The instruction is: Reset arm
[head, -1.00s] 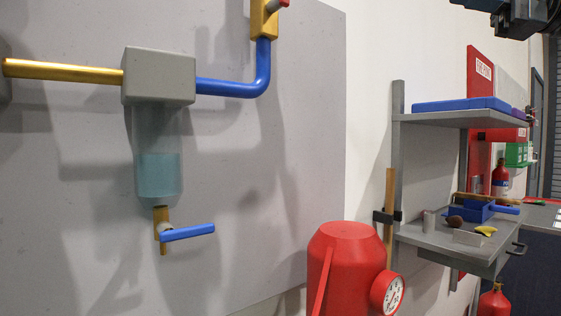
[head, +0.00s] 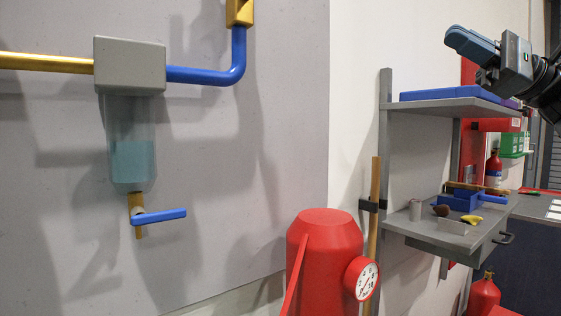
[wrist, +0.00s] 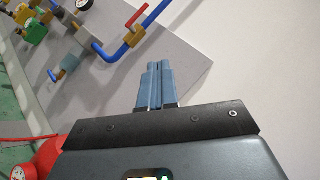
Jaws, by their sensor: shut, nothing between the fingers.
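My gripper (head: 450,38) is at the upper right of the head view, in front of the upper shelf. Its blue-grey fingers point left. In the wrist view the two fingers (wrist: 156,85) lie side by side, shut, with nothing between them. They point toward the grey panel with pipes and touch nothing I can see.
A grey wall panel (head: 285,150) carries a clear bottle (head: 132,160) with a blue-handled tap (head: 160,216). A red tank with a gauge (head: 325,245) stands low in the middle. Wall shelves (head: 450,106) hold a blue case and small items. Open space lies before the panel.

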